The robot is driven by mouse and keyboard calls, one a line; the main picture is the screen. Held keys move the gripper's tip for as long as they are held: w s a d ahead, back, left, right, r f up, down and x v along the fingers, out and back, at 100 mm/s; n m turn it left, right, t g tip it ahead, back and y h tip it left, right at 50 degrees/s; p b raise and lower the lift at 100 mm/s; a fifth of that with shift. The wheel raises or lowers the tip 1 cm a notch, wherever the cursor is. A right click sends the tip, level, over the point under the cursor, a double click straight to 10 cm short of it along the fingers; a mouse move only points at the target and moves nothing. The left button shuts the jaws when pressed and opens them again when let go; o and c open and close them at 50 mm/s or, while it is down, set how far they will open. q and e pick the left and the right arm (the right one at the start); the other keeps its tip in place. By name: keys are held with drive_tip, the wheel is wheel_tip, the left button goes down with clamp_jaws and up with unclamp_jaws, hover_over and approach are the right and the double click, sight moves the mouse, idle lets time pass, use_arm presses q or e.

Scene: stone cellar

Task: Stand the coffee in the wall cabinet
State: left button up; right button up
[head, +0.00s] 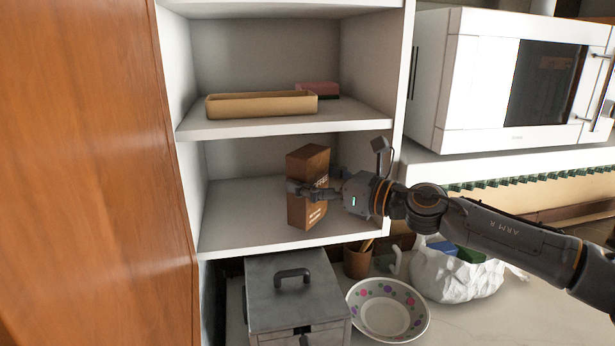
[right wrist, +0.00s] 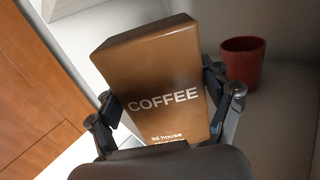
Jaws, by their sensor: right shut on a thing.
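The coffee (head: 307,209) is a brown upright box in the lower open compartment of the white wall cabinet (head: 235,232), near the shelf's front edge. My right gripper (head: 312,192) reaches in from the right and is shut on the coffee, with fingers on both sides. In the right wrist view the coffee (right wrist: 160,75) shows its "COFFEE" lettering between my fingertips (right wrist: 165,100). It looks roughly upright in the head view; whether its base touches the shelf I cannot tell. My left gripper is not in view.
A red pot (right wrist: 243,62) stands beside the coffee in the right wrist view. The upper shelf holds a tan tray (head: 260,105) and a pink-and-dark block (head: 317,89). The shelf left of the coffee is free. Below are a grey box (head: 290,300) and a bowl (head: 365,315).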

drive_tip(key=w, duration=0.2)
drive_tip(key=p, duration=0.1)
drive_tip(key=shift+w+a+f, duration=0.3)
drive_tip(key=shift+w+f, duration=0.1)
drive_tip(key=shift+f, duration=0.3)
drive_tip(key=shift+s, duration=0.1)
drive_tip(key=shift+f, duration=0.1)
drive_tip(key=shift+f, duration=0.15)
drive_tip(key=o, duration=1.1)
